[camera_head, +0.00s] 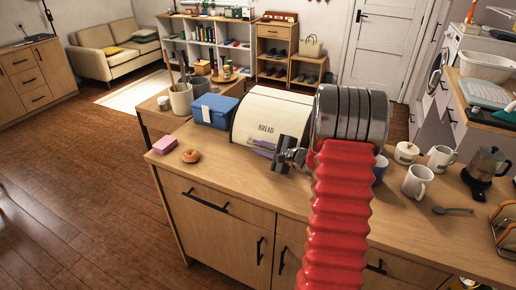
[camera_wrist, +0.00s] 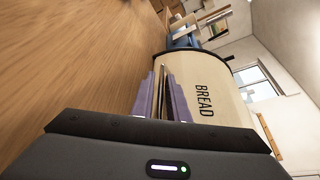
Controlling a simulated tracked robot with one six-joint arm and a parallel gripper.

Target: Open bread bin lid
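The cream bread bin (camera_head: 278,104) stands on the wooden counter, with "BREAD" on its curved front and dark edging on its side. Its lid looks closed. In the wrist view the bin (camera_wrist: 215,85) appears turned on its side, beyond my fingers. My gripper (camera_head: 260,147) is low in front of the bin, below the lettering. Its purple fingers (camera_wrist: 163,90) are a little apart, with a narrow gap between them. I see nothing clearly held. Whether the fingertips touch the bin cannot be told.
A blue box (camera_head: 215,110) stands left of the bin. A pink sponge (camera_head: 165,145) and a doughnut (camera_head: 190,156) lie near the counter's left end. White mugs (camera_head: 417,181) and a moka pot (camera_head: 484,168) stand to the right. The counter's front strip is clear.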

